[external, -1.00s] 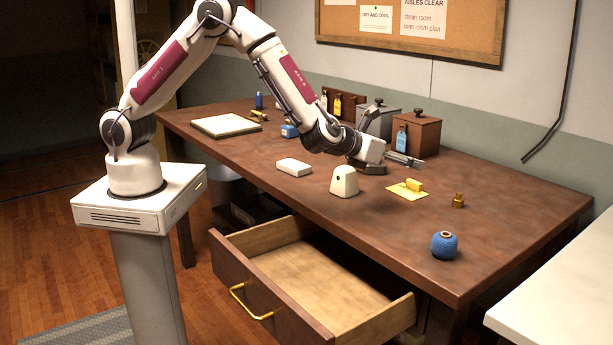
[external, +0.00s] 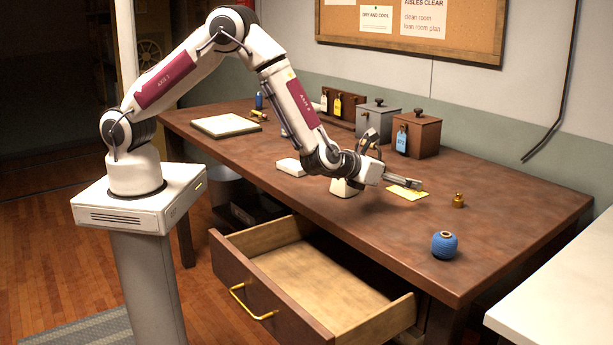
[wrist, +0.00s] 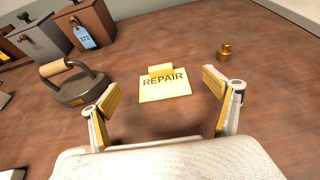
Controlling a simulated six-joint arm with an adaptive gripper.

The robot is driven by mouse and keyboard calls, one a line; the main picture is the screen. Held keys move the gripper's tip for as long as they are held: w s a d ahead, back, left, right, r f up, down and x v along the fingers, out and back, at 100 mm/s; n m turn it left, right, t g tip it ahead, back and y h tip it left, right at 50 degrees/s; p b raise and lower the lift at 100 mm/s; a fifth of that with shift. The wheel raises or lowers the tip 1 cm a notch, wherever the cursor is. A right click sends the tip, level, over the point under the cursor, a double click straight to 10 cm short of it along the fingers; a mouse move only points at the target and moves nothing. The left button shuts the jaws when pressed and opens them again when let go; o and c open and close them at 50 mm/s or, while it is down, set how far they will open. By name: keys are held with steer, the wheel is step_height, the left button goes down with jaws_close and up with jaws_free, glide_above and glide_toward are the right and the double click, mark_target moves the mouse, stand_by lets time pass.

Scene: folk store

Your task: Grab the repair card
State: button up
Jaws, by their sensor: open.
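The repair card (wrist: 165,88) is a yellow card printed REPAIR, with a raised yellow block on its far edge. It lies flat on the table in the wrist view, ahead of and between my fingertips. In the external view the card (external: 408,193) is partly hidden behind my gripper (external: 405,183). My gripper (wrist: 161,92) is open and empty, its two fingers spread to either side of the card and apart from it.
A flat iron (wrist: 75,84) stands left of the card, near my left finger. A brass weight (wrist: 225,52) is at the right. A white block (external: 343,188) is under my wrist.

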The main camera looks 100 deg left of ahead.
mark_target(406, 191)
steer(key=shift+f, duration=0.25)
steer(key=shift+f, duration=0.45)
steer(key=shift+x, duration=2.55)
steer(key=shift+f, duration=0.1)
steer(key=c, duration=1.9)
